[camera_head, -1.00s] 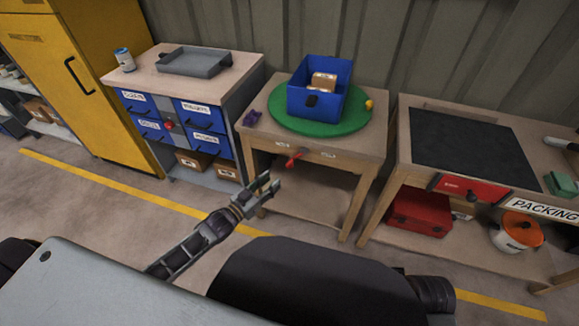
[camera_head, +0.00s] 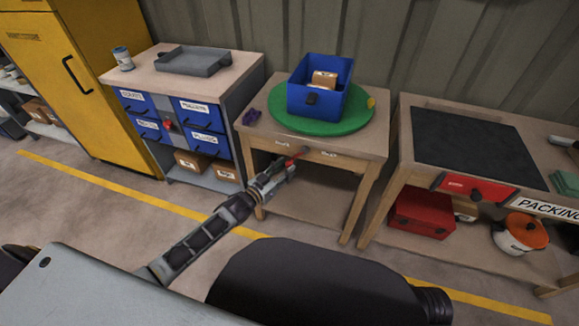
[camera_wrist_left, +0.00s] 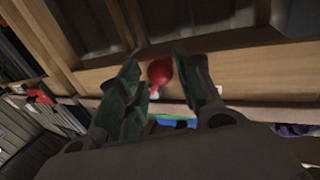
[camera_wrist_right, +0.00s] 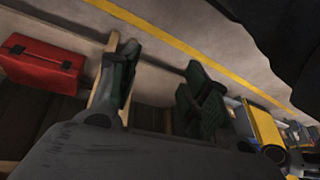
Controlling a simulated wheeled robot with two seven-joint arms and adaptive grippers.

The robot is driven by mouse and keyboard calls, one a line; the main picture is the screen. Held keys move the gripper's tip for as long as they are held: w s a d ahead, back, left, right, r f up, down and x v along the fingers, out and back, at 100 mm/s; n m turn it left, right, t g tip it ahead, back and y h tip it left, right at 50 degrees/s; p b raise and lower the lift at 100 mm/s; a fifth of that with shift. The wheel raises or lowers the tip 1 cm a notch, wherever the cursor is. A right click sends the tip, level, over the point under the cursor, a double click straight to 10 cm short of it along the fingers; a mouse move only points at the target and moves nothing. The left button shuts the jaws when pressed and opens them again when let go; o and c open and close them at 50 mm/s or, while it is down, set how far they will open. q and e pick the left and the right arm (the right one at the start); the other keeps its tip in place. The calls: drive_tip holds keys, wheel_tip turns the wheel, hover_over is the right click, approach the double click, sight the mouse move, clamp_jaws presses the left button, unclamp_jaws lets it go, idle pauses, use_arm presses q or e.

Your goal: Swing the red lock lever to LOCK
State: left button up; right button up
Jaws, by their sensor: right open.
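The red lock lever (camera_head: 293,160) is on the front rail of the middle wooden table. It slants down and left from its pivot, between two small white labels too small to read surely. My left gripper (camera_head: 285,174) is right at the lever and partly covers it. In the left wrist view the lever's red knob (camera_wrist_left: 159,72) sits between the two spread fingers (camera_wrist_left: 158,85), with a gap visible on its right; contact on the left I cannot tell. My right gripper (camera_wrist_right: 155,90) is open and empty in the right wrist view, over the floor and a table leg.
On the middle table, a green turntable (camera_head: 357,117) carries a blue bin (camera_head: 335,105) with a box; a purple item (camera_head: 251,117) lies at left. A drawer cabinet (camera_head: 222,165) stands left. A packing bench (camera_head: 415,172) stands right, with a red toolbox (camera_head: 420,215) below.

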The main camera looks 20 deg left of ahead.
sight(289, 165)
use_arm(q)
drive_tip(key=shift+b+x, duration=0.3)
drive_tip(key=shift+x, duration=0.75)
drive_tip(key=shift+w+d, duration=0.15)
drive_tip(key=shift+w, duration=0.3)
use_arm(e)
drive_tip(key=f, duration=0.2)
drive_tip(key=shift+s+a+f, duration=0.15)
drive_tip(key=shift+a+f, duration=0.15)
drive_tip(key=shift+a, duration=0.1)
drive_tip(key=shift+r, duration=0.15)
use_arm(q)
clamp_jaws()
use_arm(e)
drive_tip(key=shift+w+d+r, duration=0.1)
drive_tip(key=shift+w+d, duration=0.05)
drive_tip(key=shift+w, duration=0.15)
